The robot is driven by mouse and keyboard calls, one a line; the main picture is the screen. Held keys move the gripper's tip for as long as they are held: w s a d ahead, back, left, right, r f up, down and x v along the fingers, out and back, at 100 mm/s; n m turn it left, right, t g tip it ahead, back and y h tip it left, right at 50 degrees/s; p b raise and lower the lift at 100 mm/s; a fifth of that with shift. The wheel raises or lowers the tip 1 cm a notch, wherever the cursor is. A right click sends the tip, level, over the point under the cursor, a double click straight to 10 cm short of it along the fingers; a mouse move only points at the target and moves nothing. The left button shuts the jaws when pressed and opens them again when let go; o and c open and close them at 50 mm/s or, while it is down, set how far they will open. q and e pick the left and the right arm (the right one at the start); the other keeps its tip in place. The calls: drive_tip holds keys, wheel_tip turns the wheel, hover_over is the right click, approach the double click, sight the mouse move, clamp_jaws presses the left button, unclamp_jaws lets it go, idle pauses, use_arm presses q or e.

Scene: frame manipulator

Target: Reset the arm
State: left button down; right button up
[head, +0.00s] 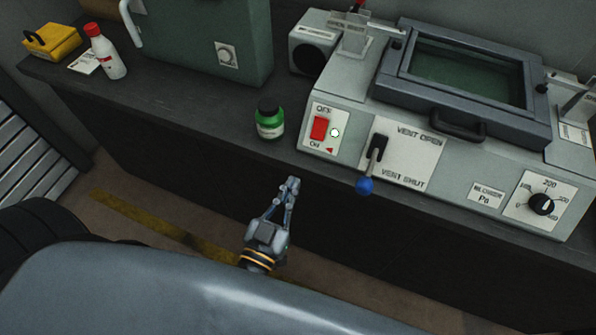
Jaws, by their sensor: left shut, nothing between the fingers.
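My left gripper (289,186) is shut with nothing between its fingers. It hangs in front of the dark bench's front edge, pointing toward the bench and touching nothing that I can see. My right gripper is not in view.
The machine's dark-framed window lid (541,135) has a handle in front, and a black dial (541,204) sits at right. A green case (200,45), a white bottle with red cap (107,55) and a yellow box (52,42) stand at back left. Open floor lies before the bench.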

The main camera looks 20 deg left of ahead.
use_arm(q)
drive_tip(key=shift+s+f, duration=0.1)
drive_tip(key=shift+s, duration=0.6)
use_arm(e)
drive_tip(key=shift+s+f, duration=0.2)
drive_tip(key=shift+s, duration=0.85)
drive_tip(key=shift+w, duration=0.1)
use_arm(q)
drive_tip(key=s+f+m+g+h, duration=0.1)
drive_tip(key=s+f+m+g, duration=0.2)
drive_tip(key=f, duration=1.3)
drive_tip(key=s+f+g+h, duration=0.1)
drive_tip(key=s+f+g, duration=0.3)
drive_tip(key=f, duration=1.2)
drive_tip(key=s+a+f+g+y, duration=0.1)
drive_tip(key=s+a+f+g, duration=0.2)
drive_tip(key=s+f, duration=0.3)
drive_tip(key=s+a+f+g, duration=0.3)
drive_tip(key=s+f+g, duration=0.1)
drive_tip(key=s+f, duration=0.2)
drive_tip(key=s+a+f+n+g+y, duration=0.1)
drive_tip(key=s+a+f+g, duration=0.2)
drive_tip(key=s+f, duration=0.3)
drive_tip(key=shift+s+a+f+g+y, duration=0.3)
drive_tip(key=shift+s+f+g, duration=0.1)
drive_tip(key=shift+s, duration=0.75)
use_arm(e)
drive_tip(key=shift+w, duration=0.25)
